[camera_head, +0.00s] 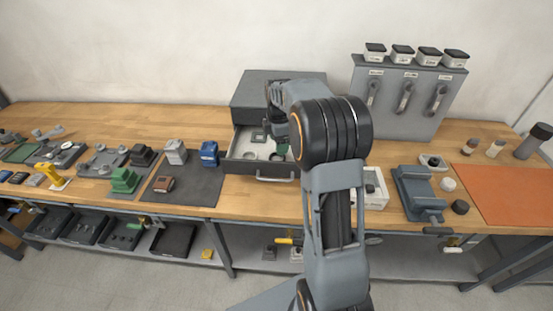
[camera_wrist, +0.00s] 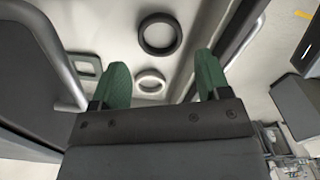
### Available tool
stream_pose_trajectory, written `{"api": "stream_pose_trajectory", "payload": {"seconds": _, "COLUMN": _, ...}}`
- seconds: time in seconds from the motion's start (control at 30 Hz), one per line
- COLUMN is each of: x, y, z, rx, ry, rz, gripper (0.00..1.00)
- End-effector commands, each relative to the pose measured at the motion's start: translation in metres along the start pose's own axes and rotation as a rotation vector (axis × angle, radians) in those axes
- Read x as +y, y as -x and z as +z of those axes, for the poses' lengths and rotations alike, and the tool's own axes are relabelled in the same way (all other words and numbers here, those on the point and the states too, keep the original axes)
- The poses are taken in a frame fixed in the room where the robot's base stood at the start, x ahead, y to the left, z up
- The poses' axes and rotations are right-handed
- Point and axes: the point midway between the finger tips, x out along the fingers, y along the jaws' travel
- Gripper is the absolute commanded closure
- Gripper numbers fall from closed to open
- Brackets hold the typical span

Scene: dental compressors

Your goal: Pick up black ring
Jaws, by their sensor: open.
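The black ring (camera_wrist: 160,51) lies flat on the light floor of the open drawer in the wrist view. My gripper (camera_wrist: 162,78) is open and empty, with its two green fingertips apart. In the head view my arm hides much of the drawer (camera_head: 240,165), and I cannot pick out the black ring there.
The drawer's wall and handle (camera_wrist: 62,54) run close to my gripper. A square grey part (camera_wrist: 87,65) lies left of the rings. In the head view, a grey vise (camera_head: 417,190) stands right of my arm, and an orange mat (camera_head: 515,193) at the far right is clear.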

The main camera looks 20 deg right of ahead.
Motion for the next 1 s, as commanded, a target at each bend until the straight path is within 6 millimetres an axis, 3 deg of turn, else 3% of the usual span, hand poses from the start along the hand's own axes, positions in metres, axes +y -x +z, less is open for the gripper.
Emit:
{"api": "stream_pose_trajectory", "payload": {"seconds": 0.27, "x": 0.0, "y": -0.016, "z": 0.0, "rx": 0.0, "ry": 0.0, "rz": -0.002, "gripper": 0.3}}
{"api": "stream_pose_trajectory", "payload": {"seconds": 0.6, "x": 0.001, "y": -0.057, "z": -0.001, "rx": 0.0, "ry": 0.0, "rz": -0.002, "gripper": 0.3}}
{"api": "stream_pose_trajectory", "payload": {"seconds": 0.9, "x": 0.001, "y": -0.062, "z": -0.001, "rx": 0.0, "ry": -0.001, "rz": 0.001, "gripper": 0.3}}
{"api": "stream_pose_trajectory", "payload": {"seconds": 1.0, "x": 0.001, "y": -0.062, "z": -0.001, "rx": 0.0, "ry": -0.001, "rz": 0.001, "gripper": 0.38}}
